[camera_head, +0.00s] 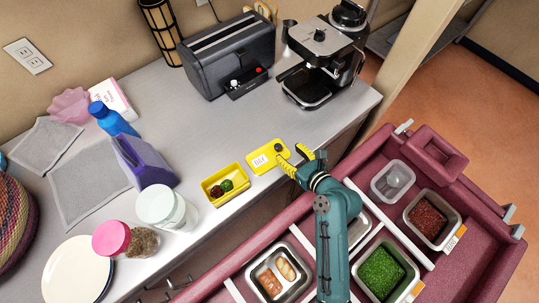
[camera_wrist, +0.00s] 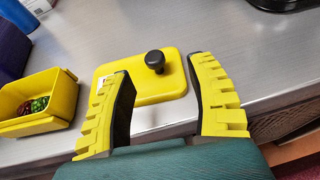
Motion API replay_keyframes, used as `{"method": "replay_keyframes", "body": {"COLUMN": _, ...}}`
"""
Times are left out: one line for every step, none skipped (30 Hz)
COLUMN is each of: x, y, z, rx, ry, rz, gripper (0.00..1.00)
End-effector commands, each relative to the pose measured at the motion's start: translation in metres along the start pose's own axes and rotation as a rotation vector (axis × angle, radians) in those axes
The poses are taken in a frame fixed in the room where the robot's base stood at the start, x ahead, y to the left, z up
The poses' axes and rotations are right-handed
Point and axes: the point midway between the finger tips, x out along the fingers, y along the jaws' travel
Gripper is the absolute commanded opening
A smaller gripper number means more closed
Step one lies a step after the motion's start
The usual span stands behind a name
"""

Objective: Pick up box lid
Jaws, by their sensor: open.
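The yellow box lid (camera_head: 264,161) lies flat near the front edge of the grey counter, to the right of the open yellow box (camera_head: 225,185). A black knob stands on the lid, seen clearly in the wrist view (camera_wrist: 142,78). The yellow box holds a few small red and green items and also shows at the left of the wrist view (camera_wrist: 36,105). My gripper (camera_head: 292,158) is open and empty. In the wrist view its two yellow-padded fingers (camera_wrist: 165,100) are spread, with the lid and knob beyond them. The left finger covers part of the lid.
A toaster (camera_head: 226,55) and a coffee machine (camera_head: 322,62) stand behind on the counter. A purple bottle (camera_head: 146,163) and jars stand to the left. A maroon cart (camera_head: 455,262) with several food containers is in front of the counter. Bare counter lies behind the lid.

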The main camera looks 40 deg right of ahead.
Motion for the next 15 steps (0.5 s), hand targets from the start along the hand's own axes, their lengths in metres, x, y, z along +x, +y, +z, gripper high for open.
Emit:
{"method": "replay_keyframes", "body": {"x": 0.006, "y": 0.000, "z": 0.000, "rx": 0.000, "ry": -0.001, "rz": 0.000, "gripper": 0.57}}
{"method": "replay_keyframes", "body": {"x": 0.009, "y": 0.000, "z": 0.000, "rx": 0.000, "ry": 0.000, "rz": 0.000, "gripper": 0.57}}
{"method": "replay_keyframes", "body": {"x": 0.012, "y": 0.001, "z": 0.000, "rx": 0.000, "ry": -0.001, "rz": 0.001, "gripper": 0.57}}
{"method": "replay_keyframes", "body": {"x": 0.015, "y": 0.002, "z": 0.000, "rx": -0.001, "ry": -0.001, "rz": 0.002, "gripper": 0.57}}
{"method": "replay_keyframes", "body": {"x": 0.020, "y": 0.003, "z": -0.001, "rx": -0.001, "ry": 0.000, "rz": 0.002, "gripper": 0.57}}
{"method": "replay_keyframes", "body": {"x": 0.026, "y": 0.005, "z": -0.002, "rx": -0.003, "ry": 0.000, "rz": 0.002, "gripper": 0.57}}
{"method": "replay_keyframes", "body": {"x": 0.032, "y": 0.006, "z": -0.002, "rx": -0.003, "ry": 0.000, "rz": 0.003, "gripper": 0.57}}
{"method": "replay_keyframes", "body": {"x": 0.038, "y": 0.008, "z": -0.003, "rx": -0.002, "ry": -0.001, "rz": 0.003, "gripper": 0.57}}
{"method": "replay_keyframes", "body": {"x": 0.045, "y": 0.010, "z": -0.003, "rx": -0.002, "ry": -0.001, "rz": 0.003, "gripper": 0.57}}
{"method": "replay_keyframes", "body": {"x": 0.050, "y": 0.008, "z": -0.002, "rx": -0.003, "ry": -0.002, "rz": 0.002, "gripper": 0.57}}
{"method": "replay_keyframes", "body": {"x": 0.054, "y": 0.008, "z": -0.003, "rx": -0.002, "ry": -0.001, "rz": 0.001, "gripper": 0.57}}
{"method": "replay_keyframes", "body": {"x": 0.058, "y": 0.008, "z": -0.002, "rx": -0.003, "ry": -0.001, "rz": 0.000, "gripper": 0.57}}
{"method": "replay_keyframes", "body": {"x": 0.060, "y": 0.008, "z": -0.002, "rx": -0.002, "ry": -0.001, "rz": 0.000, "gripper": 0.57}}
{"method": "replay_keyframes", "body": {"x": 0.062, "y": 0.008, "z": -0.002, "rx": -0.002, "ry": 0.000, "rz": 0.000, "gripper": 0.57}}
{"method": "replay_keyframes", "body": {"x": 0.062, "y": 0.008, "z": -0.002, "rx": -0.002, "ry": 0.000, "rz": -0.001, "gripper": 0.57}}
